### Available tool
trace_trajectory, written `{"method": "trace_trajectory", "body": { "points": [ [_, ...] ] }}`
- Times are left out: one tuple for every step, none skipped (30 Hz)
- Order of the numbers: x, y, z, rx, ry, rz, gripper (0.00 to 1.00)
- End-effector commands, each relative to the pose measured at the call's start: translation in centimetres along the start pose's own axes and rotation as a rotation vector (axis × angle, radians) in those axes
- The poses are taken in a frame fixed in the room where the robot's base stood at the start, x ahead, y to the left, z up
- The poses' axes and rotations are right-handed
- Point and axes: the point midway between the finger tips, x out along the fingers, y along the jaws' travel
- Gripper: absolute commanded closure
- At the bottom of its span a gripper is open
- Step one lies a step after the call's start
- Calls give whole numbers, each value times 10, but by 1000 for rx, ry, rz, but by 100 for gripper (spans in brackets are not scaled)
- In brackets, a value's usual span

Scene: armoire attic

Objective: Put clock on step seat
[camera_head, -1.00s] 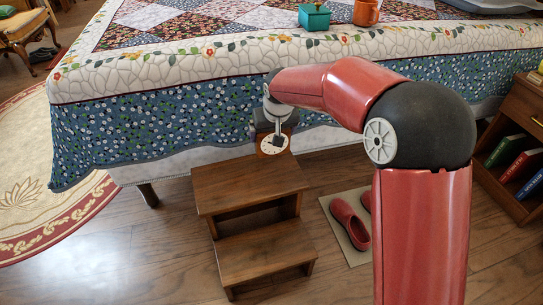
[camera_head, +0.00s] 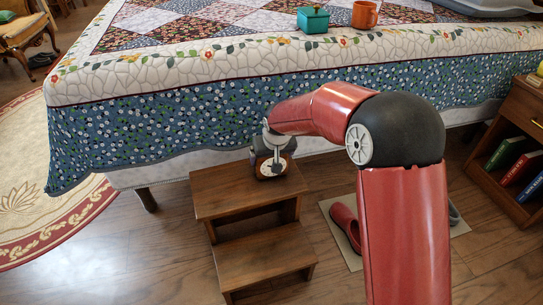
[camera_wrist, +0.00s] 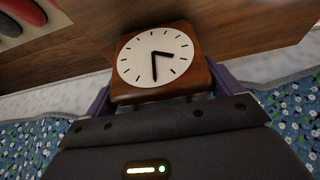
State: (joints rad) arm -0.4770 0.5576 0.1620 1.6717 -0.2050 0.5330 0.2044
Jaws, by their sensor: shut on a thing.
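The clock (camera_wrist: 158,58) has a white round face with black hands in a brown wooden case. In the wrist view it sits between the two fingers of my gripper (camera_wrist: 165,92), which is shut on it. In the head view the clock (camera_head: 271,167) is at the back right part of the step seat's top (camera_head: 235,192), partly hidden by my gripper (camera_head: 272,158). The step seat is a brown wooden two-step stool. I cannot tell whether the clock touches its top. The wood surface (camera_wrist: 235,25) also shows behind the clock in the wrist view.
The bed with its blue floral cover (camera_head: 170,130) stands right behind the stool. Red clogs (camera_head: 345,225) lie on a mat to the right. A nightstand with books (camera_head: 510,160) is at the far right. The stool's lower step (camera_head: 265,255) is clear.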

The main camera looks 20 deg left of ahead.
Motion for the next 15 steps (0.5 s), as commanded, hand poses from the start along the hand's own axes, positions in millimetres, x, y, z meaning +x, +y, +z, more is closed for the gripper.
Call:
{"method": "trace_trajectory", "body": {
  "points": [
    [2, 0, 0, 0, 3, 0, 51],
    [1, 0, 0, 0, 0, 0, 5],
    [1, 0, 0, 0, 0, 0, 0],
    [1, 0, 0, 0, 0, 0, 0],
    [1, 0, 0, 0, 0, 0, 0],
    [1, 0, 0, 0, 0, 0, 0],
    [1, 0, 0, 0, 0, 0, 0],
    [1, 0, 0, 0, 0, 0, 0],
    [1, 0, 0, 0, 0, 0, 0],
    [0, 0, 0, 0, 0, 0, 0],
    [-1, 0, -1, 0, 0, 0, 0],
    [-4, 0, -1, 0, 1, 0, 0],
    [-6, 0, -1, 0, 1, 0, 0],
    [-10, 0, -1, 1, 2, 0, 0],
    [-16, 0, -1, 1, 1, 1, 0]
  ]
}}
